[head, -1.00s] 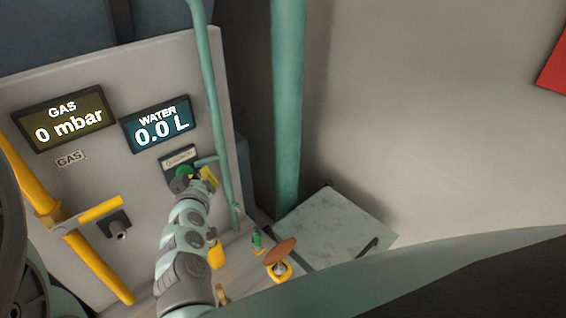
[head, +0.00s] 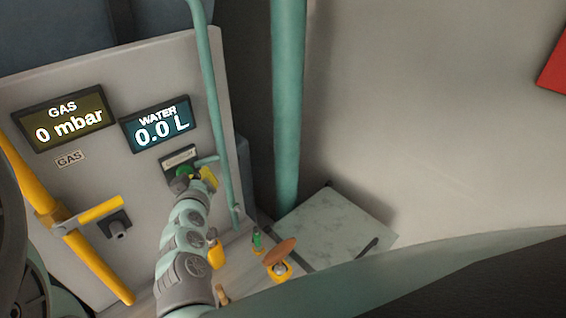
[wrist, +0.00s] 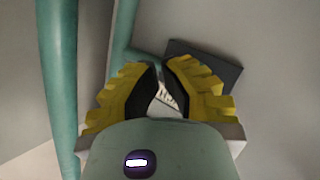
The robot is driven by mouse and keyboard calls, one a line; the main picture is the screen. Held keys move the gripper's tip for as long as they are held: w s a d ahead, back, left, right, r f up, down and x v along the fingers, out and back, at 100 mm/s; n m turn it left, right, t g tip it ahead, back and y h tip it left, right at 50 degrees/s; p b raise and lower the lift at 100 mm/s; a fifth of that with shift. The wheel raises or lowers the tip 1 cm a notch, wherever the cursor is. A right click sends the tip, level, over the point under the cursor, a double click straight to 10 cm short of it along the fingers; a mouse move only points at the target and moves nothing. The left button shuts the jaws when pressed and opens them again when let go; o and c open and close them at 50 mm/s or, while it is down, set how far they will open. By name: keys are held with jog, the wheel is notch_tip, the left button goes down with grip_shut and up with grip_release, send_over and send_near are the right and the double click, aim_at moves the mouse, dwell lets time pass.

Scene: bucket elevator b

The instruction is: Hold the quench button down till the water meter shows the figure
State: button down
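The green quench button (head: 184,170) sits on the grey panel, under a small label plate (head: 180,157). The water meter (head: 156,124) above it reads 0.0 L. My gripper (head: 197,176) is in front of the button and partly covers it; I cannot tell whether it touches. In the wrist view, its yellow fingers (wrist: 159,68) have their black tips close together with nothing seen held between them. A dark plate (wrist: 212,62) shows behind the fingers there; the button is hidden in that view.
The gas meter (head: 63,118) reads 0 mbar. A yellow pipe with a lever (head: 97,211) is at the left. A thin teal pipe (head: 213,100) runs close right of the button. A wooden-topped yellow item (head: 280,252) and a green item (head: 257,240) stand below.

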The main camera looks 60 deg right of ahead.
jog(key=shift+w+d+b, duration=0.1)
jog(key=shift+w+b, duration=0.2)
jog(key=shift+w, duration=0.1)
jog(key=shift+w+d, duration=0.1)
jog(key=shift+w, duration=0.35)
dwell(7.2)
